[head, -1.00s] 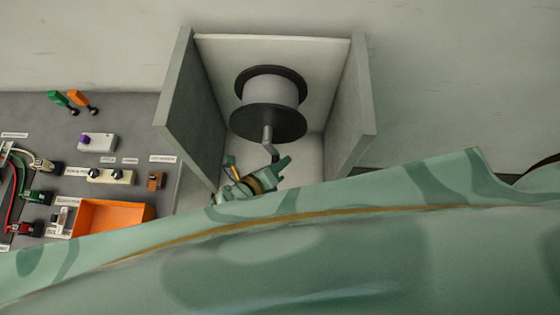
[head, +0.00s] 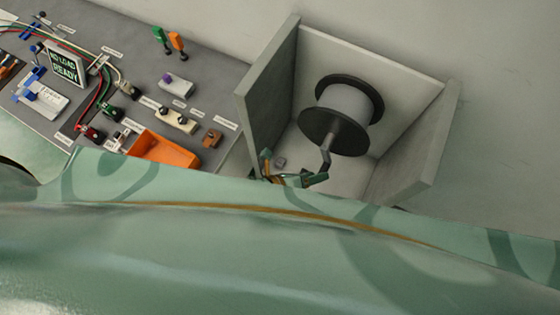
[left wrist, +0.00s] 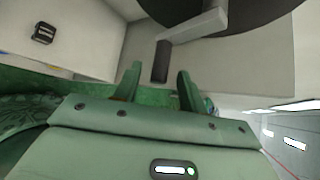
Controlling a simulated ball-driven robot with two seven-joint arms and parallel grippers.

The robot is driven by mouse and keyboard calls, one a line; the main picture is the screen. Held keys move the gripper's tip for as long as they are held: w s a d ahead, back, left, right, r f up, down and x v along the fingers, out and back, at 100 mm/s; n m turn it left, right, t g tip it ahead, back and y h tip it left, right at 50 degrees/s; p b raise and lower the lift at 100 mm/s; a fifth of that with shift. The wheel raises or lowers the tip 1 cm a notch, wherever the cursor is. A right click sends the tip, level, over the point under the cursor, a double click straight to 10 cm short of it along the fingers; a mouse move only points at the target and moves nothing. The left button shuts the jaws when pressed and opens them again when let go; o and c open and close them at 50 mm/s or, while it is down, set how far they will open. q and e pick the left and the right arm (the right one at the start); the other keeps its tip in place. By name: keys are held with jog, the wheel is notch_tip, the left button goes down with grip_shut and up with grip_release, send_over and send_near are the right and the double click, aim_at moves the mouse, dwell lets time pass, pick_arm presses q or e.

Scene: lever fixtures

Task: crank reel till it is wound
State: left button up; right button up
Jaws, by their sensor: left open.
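The reel (head: 347,106) is a pale grey drum between two black flanges, held in a grey open box. Its metal crank (head: 327,152) points down toward the front of the box. The left wrist view shows the crank arm (left wrist: 192,27) and its dark handle (left wrist: 160,62). My left gripper (head: 292,174) is by the lower end of the crank, partly hidden behind my green body. In the left wrist view the left gripper (left wrist: 158,80) is open, with the handle's end at the gap between its fingertips; I cannot tell whether they touch. My right gripper is not in view.
The box's left wall (head: 268,95) and right wall (head: 418,140) stand close around the reel. Left of it is a grey panel with an orange tray (head: 162,150), switches, plugs, wires and a display (head: 64,65) reading "NO LOAD READY". A small dark fitting (left wrist: 43,33) is on a box surface.

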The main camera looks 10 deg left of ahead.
pick_arm(q)
jog(key=p+v, duration=0.1)
jog(key=v, duration=1)
jog(key=shift+w, duration=0.1)
